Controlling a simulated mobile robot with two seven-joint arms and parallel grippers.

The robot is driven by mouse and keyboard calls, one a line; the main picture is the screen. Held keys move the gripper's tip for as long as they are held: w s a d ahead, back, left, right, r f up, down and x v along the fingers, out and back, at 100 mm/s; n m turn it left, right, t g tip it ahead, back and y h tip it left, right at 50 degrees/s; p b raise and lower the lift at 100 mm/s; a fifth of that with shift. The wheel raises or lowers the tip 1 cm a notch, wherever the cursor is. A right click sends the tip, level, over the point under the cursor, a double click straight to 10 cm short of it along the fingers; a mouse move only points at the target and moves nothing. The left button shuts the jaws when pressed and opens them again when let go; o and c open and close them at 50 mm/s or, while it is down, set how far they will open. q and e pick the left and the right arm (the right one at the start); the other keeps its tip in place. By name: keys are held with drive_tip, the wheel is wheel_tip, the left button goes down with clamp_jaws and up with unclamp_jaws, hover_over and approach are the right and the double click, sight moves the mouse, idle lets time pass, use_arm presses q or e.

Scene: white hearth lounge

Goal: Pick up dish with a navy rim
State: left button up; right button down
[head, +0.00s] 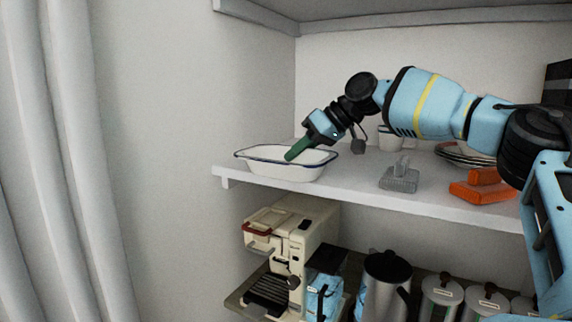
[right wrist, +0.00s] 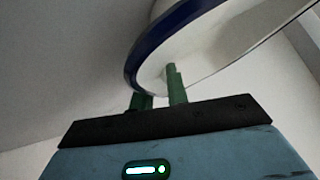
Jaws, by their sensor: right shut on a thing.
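The white dish with a navy rim (head: 270,169) is at the left end of the upper shelf in the head view. It looks upright, and I cannot tell whether it still touches the shelf. My left gripper does not show in the head view.
The shelf (head: 350,192) also holds a grey brush-like item (head: 399,179), an orange item (head: 483,187), a white cup (head: 389,138) and stacked plates (head: 458,157). A coffee machine (head: 290,245) and several canisters stand below. A wall is close on the left.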

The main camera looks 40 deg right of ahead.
drive_tip(key=shift+r, duration=0.2)
wheel_tip(320, 180, up, 10)
drive_tip(key=shift+f, duration=0.15)
idle(0.4)
drive_tip(key=shift+f, duration=0.1)
